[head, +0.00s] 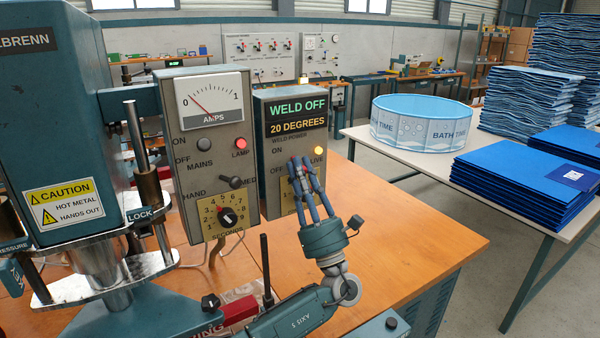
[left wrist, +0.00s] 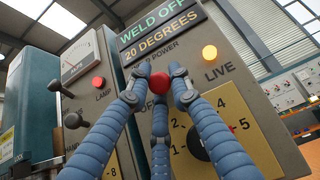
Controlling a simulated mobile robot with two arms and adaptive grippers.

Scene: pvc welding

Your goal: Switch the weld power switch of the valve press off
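The valve press's control box (head: 278,98) has a display (head: 296,116) reading WELD OFF and 20 DEGREES, and a lit LIVE lamp (head: 318,150). The weld power switch's red knob (left wrist: 160,81) shows in the left wrist view below the WELD POWER label. My left gripper (head: 300,166) is at the switch; its three fingertips are drawn in closely around the knob and look to touch it. The fingers hide the switch's stem and part of its ON/OFF lettering. My right gripper is not in view.
Left of it is another box with an AMPS meter (head: 212,101), MAINS switch (head: 204,144) and lit red LAMP (head: 240,142). The blue press body (head: 62,110) stands at the left. The orange bench (head: 420,225) is clear to the right. A white table (head: 400,155) holds blue stacks.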

